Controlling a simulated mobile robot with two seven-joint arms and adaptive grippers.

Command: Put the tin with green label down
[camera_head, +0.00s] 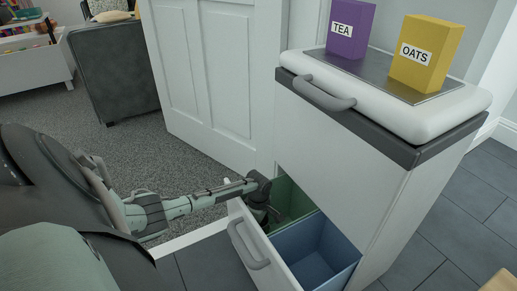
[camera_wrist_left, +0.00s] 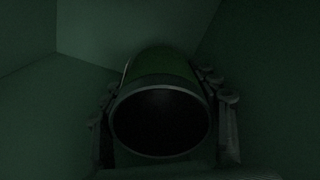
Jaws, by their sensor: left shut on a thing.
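My left gripper (camera_head: 266,208) reaches down into the green bin (camera_head: 293,198) inside the pulled-out drawer. In the dim left wrist view the tin with green label (camera_wrist_left: 162,68) lies between the two fingers, which are shut on it. Its round dark end (camera_wrist_left: 161,122) faces the camera. The green bin's walls (camera_wrist_left: 120,30) surround the tin. I cannot tell whether the tin touches the bin's floor. In the head view the tin is hidden. My right gripper is not in view.
A blue bin (camera_head: 315,258) sits beside the green one in the drawer. The drawer's front carries a grey handle (camera_head: 248,247). Above, a purple TEA box (camera_head: 350,28) and a yellow OATS box (camera_head: 427,55) stand on the cabinet top. A white door (camera_head: 208,80) stands behind.

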